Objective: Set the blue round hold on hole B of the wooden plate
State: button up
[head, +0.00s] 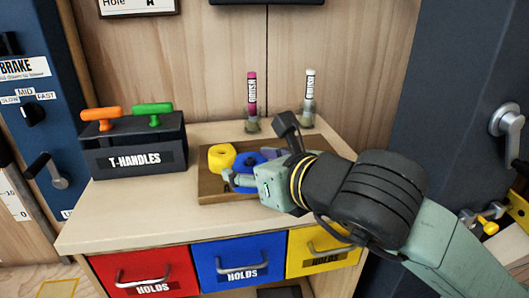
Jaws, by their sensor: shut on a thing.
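The wooden plate (213,187) lies on the light cabinet top, with a letter A partly showing near its front left. A yellow round hold (221,156) sits at the plate's back left. The blue round hold (247,159) is right of the yellow one, over the plate. My gripper (240,180) reaches in from the right, low over the plate, and is shut on the blue hold. Its body hides part of the blue hold and much of the plate's right side. Hole B is hidden. I cannot tell whether the blue hold touches the plate.
A purple thing (272,154) shows behind my gripper. Two brush-like markers, pink (252,100) and white (309,98), stand at the back. A dark T-handles box (136,150) stands left. Red (145,278), blue (241,263) and yellow (322,249) drawers are below. The front left top is clear.

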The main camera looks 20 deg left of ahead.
jog(key=shift+o, duration=0.2)
jog(key=w+p, duration=0.1)
jog(key=w, duration=0.3)
jog(key=w+a, duration=0.1)
jog(key=w, duration=0.4)
jog(key=w+f+p, duration=0.1)
jog(key=w, duration=0.3)
jog(key=shift+w+a+p, duration=0.15)
jog(key=shift+a+p, duration=0.05)
jog(key=shift+p, duration=0.15)
jog(key=shift+w, duration=0.6)
notch_tip(320, 180, down, 3)
jog(key=shift+r+p, duration=0.15)
jog(key=shift+p, duration=0.35)
jog(key=shift+c, duration=0.2)
jog(key=shift+s+f, duration=0.1)
jog(key=shift+f, duration=0.4)
jog(key=shift+f, duration=0.2)
jog(key=o, duration=1.3)
